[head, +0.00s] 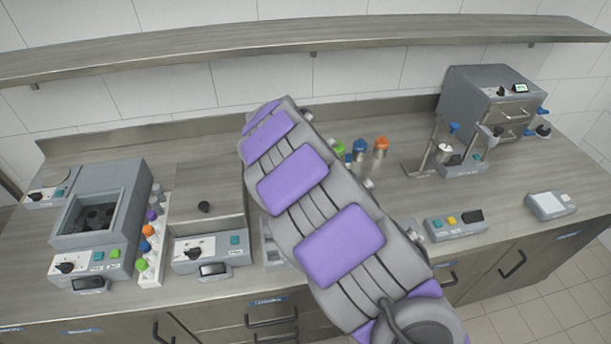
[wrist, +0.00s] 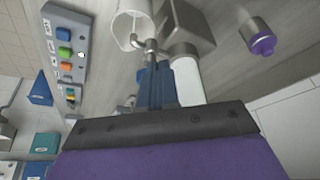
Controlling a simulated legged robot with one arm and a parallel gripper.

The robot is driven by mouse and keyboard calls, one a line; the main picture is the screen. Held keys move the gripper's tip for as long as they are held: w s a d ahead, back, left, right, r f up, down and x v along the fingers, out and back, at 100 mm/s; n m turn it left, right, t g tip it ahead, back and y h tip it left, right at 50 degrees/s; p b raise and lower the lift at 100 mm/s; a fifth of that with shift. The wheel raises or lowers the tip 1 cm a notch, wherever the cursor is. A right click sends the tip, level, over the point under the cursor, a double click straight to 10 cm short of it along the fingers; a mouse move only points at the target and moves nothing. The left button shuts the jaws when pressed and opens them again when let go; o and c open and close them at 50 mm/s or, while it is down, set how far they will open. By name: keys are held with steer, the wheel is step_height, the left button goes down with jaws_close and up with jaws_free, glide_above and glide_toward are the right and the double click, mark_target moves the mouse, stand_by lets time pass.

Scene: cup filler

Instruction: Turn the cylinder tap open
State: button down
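In the wrist view a small bent metal tap (wrist: 146,44) shows beside a white cup-like vessel (wrist: 130,24) and a grey block (wrist: 190,28). A white cylinder (wrist: 188,82) stands just right of my gripper (wrist: 160,68), whose blue fingers point up at the metal tap. The fingertips look close to the tap; I cannot tell whether they touch it. The fingers appear close together, and any gap or held part between them is unclear. In the head view my arm hides my gripper and the tap.
In the wrist view a button panel (wrist: 68,45) lies at the left and a purple-capped bottle (wrist: 262,42) at the right. The head view shows capped bottles (head: 381,148) right of my arm, a grey machine (head: 490,105) at the back right, and a shelf (head: 310,38) above.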

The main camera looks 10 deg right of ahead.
steer(key=shift+w+m+g+h, duration=0.15)
steer(key=shift+w+m+g, duration=0.05)
steer(key=shift+m, duration=0.45)
steer(key=shift+w+m+g+h, duration=0.15)
steer(key=shift+m+g, duration=0.05)
steer(key=shift+m, duration=0.45)
stand_by(1.9)
steer(key=shift+d, duration=0.15)
steer(key=shift+s+d, duration=0.35)
steer(key=shift+d, duration=0.2)
steer(key=shift+s+f+b, duration=0.1)
steer(key=shift+s+b, duration=0.05)
steer(key=shift+b, duration=0.2)
